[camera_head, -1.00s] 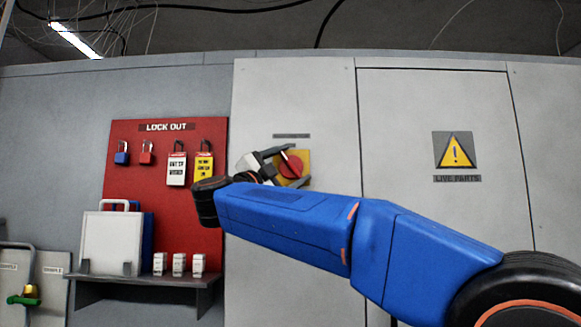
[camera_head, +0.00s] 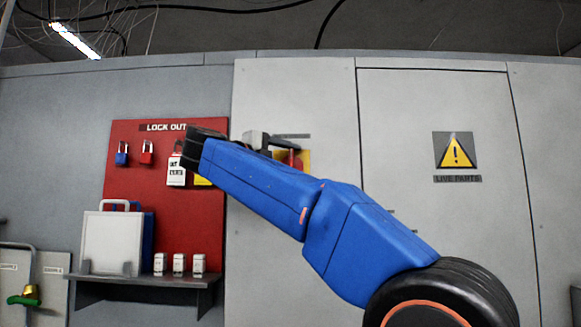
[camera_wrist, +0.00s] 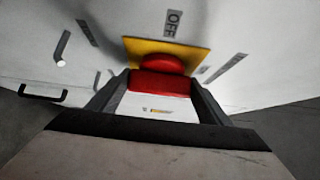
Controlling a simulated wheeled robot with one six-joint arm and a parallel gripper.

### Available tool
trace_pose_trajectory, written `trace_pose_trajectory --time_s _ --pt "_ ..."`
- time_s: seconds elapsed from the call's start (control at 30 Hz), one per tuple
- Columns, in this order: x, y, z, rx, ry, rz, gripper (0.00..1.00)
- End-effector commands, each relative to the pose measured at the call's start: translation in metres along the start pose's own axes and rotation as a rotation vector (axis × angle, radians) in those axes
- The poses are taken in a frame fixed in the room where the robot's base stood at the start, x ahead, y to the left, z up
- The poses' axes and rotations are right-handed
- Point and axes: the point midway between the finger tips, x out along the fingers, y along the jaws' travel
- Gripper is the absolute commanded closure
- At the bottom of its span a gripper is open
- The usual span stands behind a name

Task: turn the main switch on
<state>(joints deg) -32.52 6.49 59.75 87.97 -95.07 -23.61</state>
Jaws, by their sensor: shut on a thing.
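The main switch is a red rotary knob on a yellow plate. In the wrist view the red knob (camera_wrist: 162,84) sits between the two grey fingers of my gripper (camera_wrist: 160,92), which is shut on its handle. The yellow plate (camera_wrist: 190,53) shows behind the knob, and a label reading OFF (camera_wrist: 173,23) is beyond it. In the head view my gripper (camera_head: 283,144) reaches the switch from the left, and my blue arm hides the lower part of the yellow plate (camera_head: 305,160). The handle's exact angle is hard to tell.
A red lockout board (camera_head: 122,190) with padlocks and tags hangs left of the switch, partly behind my wrist. A shelf (camera_head: 150,281) below it carries a white case and small boxes. A warning sign (camera_head: 455,151) is on the cabinet door to the right.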

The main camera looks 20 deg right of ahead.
Motion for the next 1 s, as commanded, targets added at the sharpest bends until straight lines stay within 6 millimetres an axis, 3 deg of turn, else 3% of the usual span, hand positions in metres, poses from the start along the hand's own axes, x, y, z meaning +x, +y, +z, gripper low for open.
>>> trace_pose_trajectory --time_s 0.43,0.47,0.53,0.87,1.0 --pt "0.001 0.001 -0.001 0.008 0.004 0.011 0.5" --pt "0.001 0.001 -0.001 0.007 0.004 0.011 0.26" --pt "0.001 0.001 -0.001 0.007 0.004 0.011 0.09" --pt "-0.001 0.001 0.0 0.007 0.002 0.008 0.09" --pt "-0.011 0.001 0.001 0.006 -0.001 0.008 0.09"
